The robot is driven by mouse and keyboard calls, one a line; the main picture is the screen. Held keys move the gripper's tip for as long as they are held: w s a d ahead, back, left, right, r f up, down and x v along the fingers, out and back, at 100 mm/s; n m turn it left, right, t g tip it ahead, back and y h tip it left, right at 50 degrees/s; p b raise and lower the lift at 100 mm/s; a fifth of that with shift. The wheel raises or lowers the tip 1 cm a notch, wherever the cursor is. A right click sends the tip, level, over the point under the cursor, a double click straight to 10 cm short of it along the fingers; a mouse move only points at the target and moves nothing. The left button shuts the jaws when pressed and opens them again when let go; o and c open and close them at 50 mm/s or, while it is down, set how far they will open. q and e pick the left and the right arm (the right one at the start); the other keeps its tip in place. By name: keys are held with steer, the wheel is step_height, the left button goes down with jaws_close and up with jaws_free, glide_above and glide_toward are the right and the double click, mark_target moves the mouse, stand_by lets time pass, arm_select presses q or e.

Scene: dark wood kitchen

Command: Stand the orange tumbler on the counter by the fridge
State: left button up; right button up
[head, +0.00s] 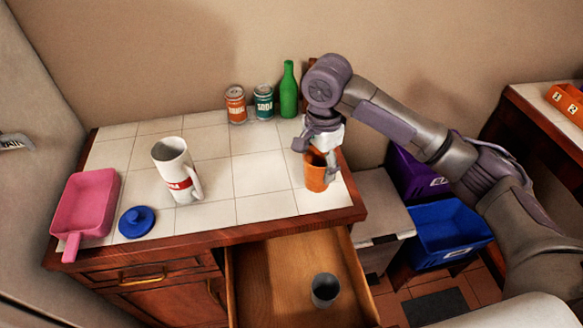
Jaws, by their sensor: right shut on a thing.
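The orange tumbler (316,172) is upright at the right end of the white tiled counter (259,174). My right gripper (318,152) reaches down from above and is shut on the tumbler's upper part. The tumbler's base looks to be at the counter surface, but I cannot tell whether it touches. The fridge is not clearly identifiable; a pale tall surface (30,90) with a handle stands at the left edge. My left gripper is not in view.
A white mug (176,168), pink pan (85,205) and blue lid (137,221) occupy the counter's left. Two cans (236,104) and a green bottle (288,92) stand at the back. An open drawer (275,272) below holds a grey cup (325,289). The counter's middle is clear.

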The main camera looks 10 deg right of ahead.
steer(key=w+a+f, duration=0.1)
steer(key=f, duration=0.1)
steer(key=w+a+f+p, duration=0.1)
steer(key=w+f, duration=0.1)
steer(key=f, duration=0.1)
steer(key=w+a+f, duration=0.1)
steer(key=w+f, duration=0.1)
steer(key=shift+a+f+p, duration=0.2)
steer(key=shift+f+p, duration=0.15)
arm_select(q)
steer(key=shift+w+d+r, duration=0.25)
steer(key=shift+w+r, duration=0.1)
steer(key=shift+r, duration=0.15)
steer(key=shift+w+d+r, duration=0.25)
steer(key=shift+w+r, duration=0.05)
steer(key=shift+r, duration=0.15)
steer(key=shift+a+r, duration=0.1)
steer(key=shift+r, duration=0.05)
arm_select(e)
steer(key=shift+f, duration=0.1)
steer(key=o, duration=1.1)
steer(key=shift+o, duration=0.2)
